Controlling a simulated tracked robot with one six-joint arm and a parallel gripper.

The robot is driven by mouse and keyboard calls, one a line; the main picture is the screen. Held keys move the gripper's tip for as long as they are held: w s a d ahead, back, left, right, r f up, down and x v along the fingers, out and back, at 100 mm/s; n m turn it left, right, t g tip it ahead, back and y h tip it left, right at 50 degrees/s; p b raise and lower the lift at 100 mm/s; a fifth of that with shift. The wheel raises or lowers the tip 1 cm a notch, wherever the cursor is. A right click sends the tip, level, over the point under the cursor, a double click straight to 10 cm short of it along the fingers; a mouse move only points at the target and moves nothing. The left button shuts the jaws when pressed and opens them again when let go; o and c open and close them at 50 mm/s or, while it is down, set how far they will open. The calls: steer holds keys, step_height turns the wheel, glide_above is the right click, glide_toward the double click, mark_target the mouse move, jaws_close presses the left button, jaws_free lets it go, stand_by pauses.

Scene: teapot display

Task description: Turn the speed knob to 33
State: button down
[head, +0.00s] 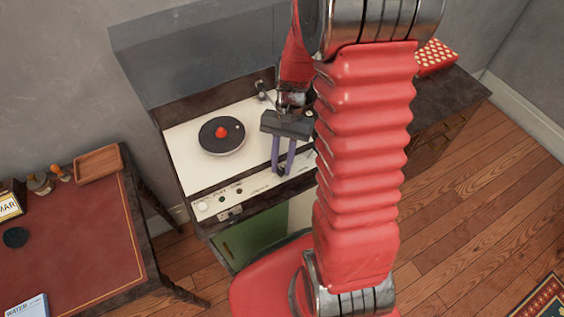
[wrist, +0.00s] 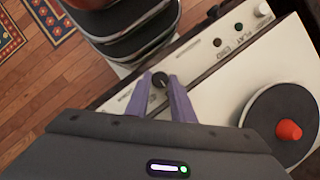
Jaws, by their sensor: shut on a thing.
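The speed knob (wrist: 160,80) is a small black round knob with a light mark, on the front strip of the record player. It sits between the two purple fingers of my gripper (wrist: 161,84) in the wrist view. My gripper is shut on the knob, with a finger on either side. In the head view my gripper (head: 281,172) points down at the front strip, and its fingers largely hide the knob. The record player (head: 188,160) has a cream top and a black turntable (head: 222,135) with a red centre. The numbers around the knob are too small to read.
Other small controls (wrist: 217,42) and a white knob (wrist: 262,9) line the same strip. A raised grey lid (head: 200,62) stands behind the turntable. A red-topped desk (head: 75,230) with small items is at left. A red dotted box (head: 435,57) is at back right.

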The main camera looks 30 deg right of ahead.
steer(key=shift+w, duration=0.1)
steer(key=c, duration=1.8)
jaws_free()
steer(key=shift+r, duration=0.1)
steer(key=v, duration=1.3)
steer(key=shift+d+r, duration=0.1)
steer(key=shift+r, duration=0.2)
